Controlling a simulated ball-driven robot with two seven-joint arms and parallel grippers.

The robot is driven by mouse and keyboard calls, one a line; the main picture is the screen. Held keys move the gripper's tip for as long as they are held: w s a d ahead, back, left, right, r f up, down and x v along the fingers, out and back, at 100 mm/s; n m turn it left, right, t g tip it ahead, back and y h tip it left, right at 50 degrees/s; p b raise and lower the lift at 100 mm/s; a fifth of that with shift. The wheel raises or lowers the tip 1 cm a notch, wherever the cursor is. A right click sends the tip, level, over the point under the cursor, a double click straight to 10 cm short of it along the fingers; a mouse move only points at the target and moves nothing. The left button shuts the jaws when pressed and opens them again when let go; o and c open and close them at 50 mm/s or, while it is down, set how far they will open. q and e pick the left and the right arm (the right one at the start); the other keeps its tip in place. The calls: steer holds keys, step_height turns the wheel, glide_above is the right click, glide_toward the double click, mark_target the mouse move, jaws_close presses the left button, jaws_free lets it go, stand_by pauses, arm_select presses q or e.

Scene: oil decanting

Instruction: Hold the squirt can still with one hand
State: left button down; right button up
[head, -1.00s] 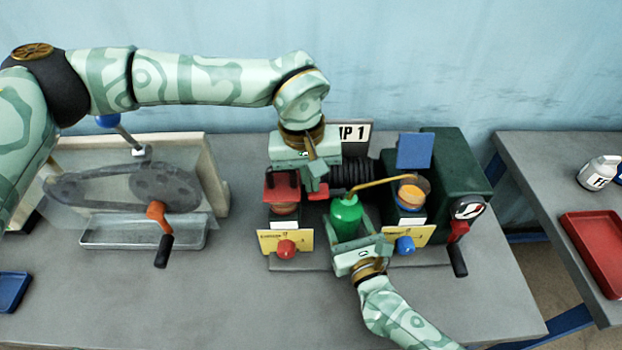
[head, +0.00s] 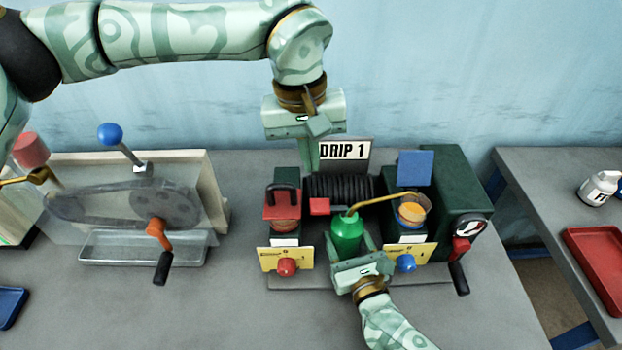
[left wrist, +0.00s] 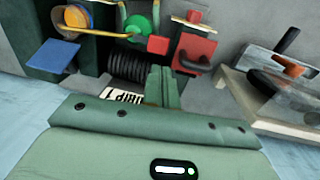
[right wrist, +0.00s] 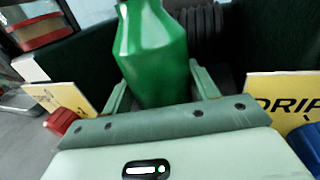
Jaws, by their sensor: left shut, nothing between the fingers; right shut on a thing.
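The green squirt can (head: 347,232) stands upright in front of the drip machine. Its thin brass spout (head: 385,199) reaches right to the orange-topped cup (head: 411,212). My right gripper (head: 356,254) is shut on the can's body from the front. In the right wrist view the can (right wrist: 152,55) sits between the fingers (right wrist: 160,88). My left gripper (head: 307,160) is shut and empty, raised behind the machine beside the DRIP 1 sign (head: 343,150). In the left wrist view its closed fingers (left wrist: 163,86) point toward the machine, apart from the can (left wrist: 138,24).
Left of the can are a red lid (head: 282,203) and a red knob (head: 287,267). To the right are a blue flap (head: 414,167), a blue knob (head: 406,263) and a dark crank (head: 459,278). A belt drive (head: 130,205) stands left. The front table is clear.

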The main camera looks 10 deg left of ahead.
arm_select(q)
step_height(320, 180, up, 5)
glide_above(318, 205)
steer(key=a, duration=0.2)
steer(key=shift+d, duration=0.25)
stand_by(1.2)
arm_select(e)
steer(key=shift+a, duration=0.1)
arm_select(q)
steer(key=shift+w+d+y, duration=0.1)
steer(key=shift+d+y, duration=0.5)
steer(key=shift+d, duration=0.2)
steer(key=shift+a, duration=0.1)
step_height(318, 205, down, 14)
steer(key=shift+r, duration=0.1)
